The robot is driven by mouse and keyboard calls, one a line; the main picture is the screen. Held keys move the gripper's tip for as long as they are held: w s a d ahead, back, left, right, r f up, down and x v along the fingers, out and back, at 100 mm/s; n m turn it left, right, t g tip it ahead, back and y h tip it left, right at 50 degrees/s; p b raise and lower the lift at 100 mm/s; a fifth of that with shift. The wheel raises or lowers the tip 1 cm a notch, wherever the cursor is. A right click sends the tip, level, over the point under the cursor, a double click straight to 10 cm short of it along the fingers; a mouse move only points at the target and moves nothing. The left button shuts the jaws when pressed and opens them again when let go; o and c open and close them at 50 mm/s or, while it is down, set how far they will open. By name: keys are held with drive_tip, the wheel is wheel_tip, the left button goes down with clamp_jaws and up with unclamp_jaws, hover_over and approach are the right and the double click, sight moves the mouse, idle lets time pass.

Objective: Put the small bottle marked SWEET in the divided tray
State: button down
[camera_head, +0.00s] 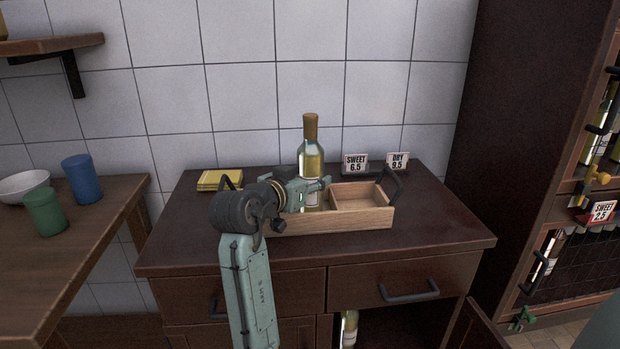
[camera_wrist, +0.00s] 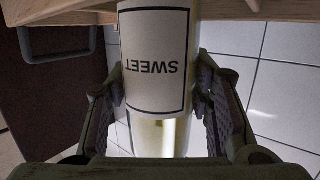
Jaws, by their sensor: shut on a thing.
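The small bottle (camera_head: 311,160), with yellowish contents and a gold-brown cap, stands upright at the left compartment of the wooden divided tray (camera_head: 340,220). In the wrist view the bottle (camera_wrist: 157,60) shows a white label reading SWEET, upside down in the picture. My gripper (camera_head: 306,188) is shut on the bottle, one finger on each side of it; the fingers of my gripper (camera_wrist: 165,105) also show in the wrist view. The tray's right compartment looks empty. The front wall and my gripper hide the bottle's base, so I cannot tell whether it touches the tray floor.
The tray sits on a dark cabinet top (camera_head: 440,225) and has dark end handles. Behind it stand a SWEET 6.5 card (camera_head: 355,164) and a DRY 9.5 card (camera_head: 397,161). Yellow cloths (camera_head: 218,180) lie at left. A bottle rack (camera_head: 570,215) stands at right.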

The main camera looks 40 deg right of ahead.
drive_tip(key=shift+r, duration=0.1)
drive_tip(key=c, duration=0.8)
unclamp_jaws()
drive_tip(key=shift+f, duration=0.2)
drive_tip(key=shift+r, duration=0.25)
drive_tip(key=b+v, duration=0.2)
drive_tip(key=v, duration=1)
drive_tip(key=shift+f, duration=0.1)
